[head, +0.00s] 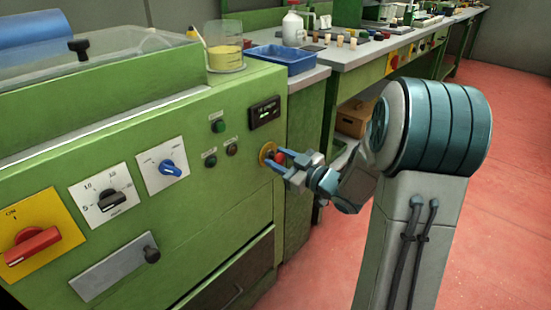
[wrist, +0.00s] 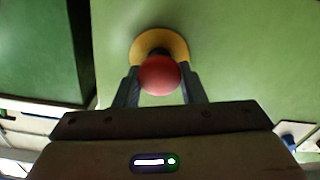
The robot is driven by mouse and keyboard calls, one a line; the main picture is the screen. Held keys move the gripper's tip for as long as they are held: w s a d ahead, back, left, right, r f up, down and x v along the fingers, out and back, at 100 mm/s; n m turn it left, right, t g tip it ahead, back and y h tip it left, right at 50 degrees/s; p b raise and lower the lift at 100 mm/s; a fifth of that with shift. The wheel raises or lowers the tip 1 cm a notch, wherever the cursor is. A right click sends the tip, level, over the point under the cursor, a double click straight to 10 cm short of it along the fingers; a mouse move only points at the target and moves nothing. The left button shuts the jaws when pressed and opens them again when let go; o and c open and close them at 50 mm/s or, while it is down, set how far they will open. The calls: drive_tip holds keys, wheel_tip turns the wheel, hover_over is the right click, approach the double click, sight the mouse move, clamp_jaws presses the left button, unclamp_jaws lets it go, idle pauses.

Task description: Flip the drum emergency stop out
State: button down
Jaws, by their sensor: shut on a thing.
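The drum emergency stop is a round red button (head: 279,158) on a yellow disc (head: 266,154), at the right end of the green machine's front panel. In the wrist view the red button (wrist: 160,75) sits between my two fingers, with its yellow disc (wrist: 158,42) behind it on the green panel. My gripper (head: 284,160) reaches the button from the right and is shut on it, one finger on each side. It also shows in the wrist view (wrist: 162,88). The fingers hide part of the button in the head view.
Left of the button are small green and dark push buttons (head: 219,126), a small display (head: 264,112), a blue knob (head: 169,168), a black knob (head: 111,201) and a red switch (head: 33,246). A blue tray (head: 283,57) stands on the bench behind. The red floor (head: 490,200) at right is clear.

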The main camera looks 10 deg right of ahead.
drive_tip(key=shift+s+d+f, duration=0.1)
drive_tip(key=c, duration=0.9)
unclamp_jaws()
drive_tip(key=shift+s+d, duration=0.1)
drive_tip(key=p+v, duration=0.3)
drive_tip(key=v, duration=1)
drive_tip(key=shift+s, duration=0.4)
drive_tip(key=shift+d, duration=0.1)
